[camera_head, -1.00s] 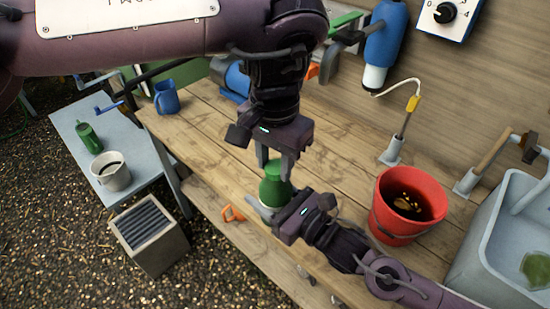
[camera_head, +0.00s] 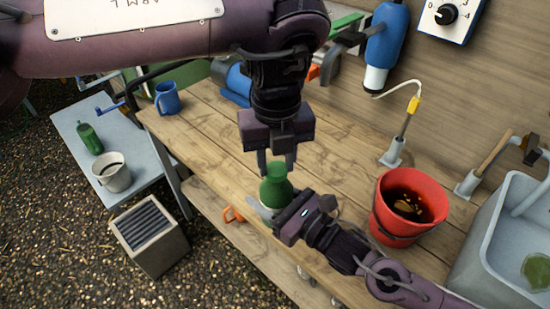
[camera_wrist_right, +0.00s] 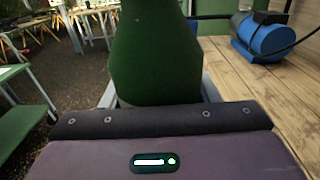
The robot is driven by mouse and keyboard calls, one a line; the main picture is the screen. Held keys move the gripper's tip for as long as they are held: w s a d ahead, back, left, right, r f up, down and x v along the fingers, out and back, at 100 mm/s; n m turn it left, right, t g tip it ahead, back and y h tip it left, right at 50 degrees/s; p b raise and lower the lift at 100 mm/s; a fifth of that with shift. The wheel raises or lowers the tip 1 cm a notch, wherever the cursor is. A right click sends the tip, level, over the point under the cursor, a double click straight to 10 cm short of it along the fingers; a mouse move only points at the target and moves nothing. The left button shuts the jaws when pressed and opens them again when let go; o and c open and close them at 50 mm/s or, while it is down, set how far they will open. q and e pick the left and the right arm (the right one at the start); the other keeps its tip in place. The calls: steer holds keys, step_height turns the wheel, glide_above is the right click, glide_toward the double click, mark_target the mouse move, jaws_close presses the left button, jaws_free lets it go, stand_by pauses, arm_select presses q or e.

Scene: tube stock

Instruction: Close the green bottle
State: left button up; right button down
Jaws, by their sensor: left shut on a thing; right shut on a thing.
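The green bottle (camera_head: 276,187) stands upright near the front edge of the wooden workbench. My right gripper (camera_head: 268,212) is shut on its lower body from the front. The bottle also fills the middle of the right wrist view (camera_wrist_right: 155,55), between the fingers. My left gripper (camera_head: 277,160) points straight down over the bottle, its two fingers on either side of the green top. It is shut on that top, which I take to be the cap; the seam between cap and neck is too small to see.
A red bucket (camera_head: 382,218) with dark liquid stands right of the bottle, near my right arm. A blue mug (camera_head: 167,98) is at the bench's far left. A side table (camera_head: 140,163) holds another green bottle (camera_head: 90,138) and a grey mug (camera_head: 112,172). The bench left of the bottle is clear.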

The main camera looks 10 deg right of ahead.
arm_select(q)
steer(key=m, duration=0.7)
steer(key=shift+w, duration=0.1)
steer(key=m, duration=0.4)
steer(key=shift+d, duration=0.1)
steer(key=m, duration=1.3)
steer(key=shift+s, duration=0.3)
steer(key=o, duration=1)
steer(key=shift+c, duration=0.2)
steer(key=shift+d+r, duration=0.1)
steer(key=shift+s+r, duration=0.1)
steer(key=shift+r, duration=2.05)
steer(key=shift+c, duration=0.5)
